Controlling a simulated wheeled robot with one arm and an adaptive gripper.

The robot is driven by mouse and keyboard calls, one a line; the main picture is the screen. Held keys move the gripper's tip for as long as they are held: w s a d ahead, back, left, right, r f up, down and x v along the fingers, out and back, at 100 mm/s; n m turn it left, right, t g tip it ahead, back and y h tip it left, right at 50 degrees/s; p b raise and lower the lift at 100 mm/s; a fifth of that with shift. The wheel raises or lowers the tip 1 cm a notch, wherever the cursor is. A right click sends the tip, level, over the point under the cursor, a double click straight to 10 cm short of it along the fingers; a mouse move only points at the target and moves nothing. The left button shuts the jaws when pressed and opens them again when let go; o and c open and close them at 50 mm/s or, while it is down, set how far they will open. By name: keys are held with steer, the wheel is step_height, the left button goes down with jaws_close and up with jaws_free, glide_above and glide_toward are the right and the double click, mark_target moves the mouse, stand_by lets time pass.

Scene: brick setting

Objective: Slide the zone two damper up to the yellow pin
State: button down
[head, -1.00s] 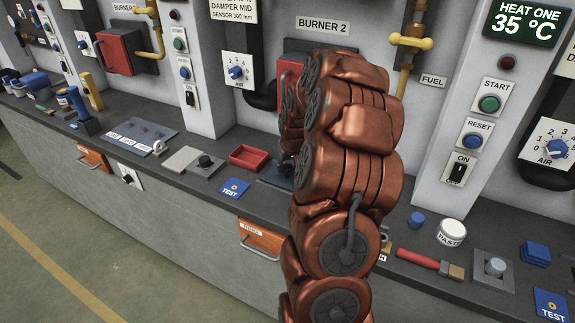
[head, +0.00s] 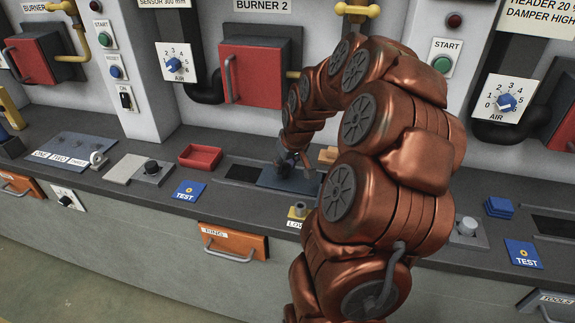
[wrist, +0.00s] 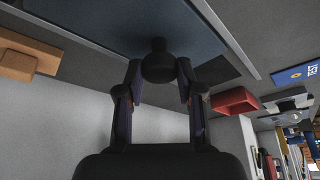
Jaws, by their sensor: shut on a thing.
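My gripper (head: 286,160) reaches down to a blue-grey sliding plate (head: 300,182) in the bench top, below the red BURNER 2 door. In the wrist view my gripper (wrist: 160,78) has its two fingers on either side of a round dark knob (wrist: 158,56) and is shut on it. The knob stands on the plate (wrist: 95,22), and a dark opening (head: 243,173) shows left of the plate in the head view. I cannot read a zone number on this plate. I cannot make out the yellow pin; the arm hides part of the bench.
A red tray (head: 200,157) and a blue TEST card (head: 188,191) lie left of the plate. A wooden block (head: 328,155) is close on its right. A yellow block with a grey cylinder (head: 298,211) stands at the front edge. The ONE, TWO, THREE panel (head: 72,148) is farther left.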

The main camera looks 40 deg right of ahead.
mark_target(294, 188)
steer(key=c, duration=0.8)
jaws_free()
steer(key=shift+o, duration=0.2)
steer(key=shift+r, duration=0.1)
steer(key=v, duration=1.2)
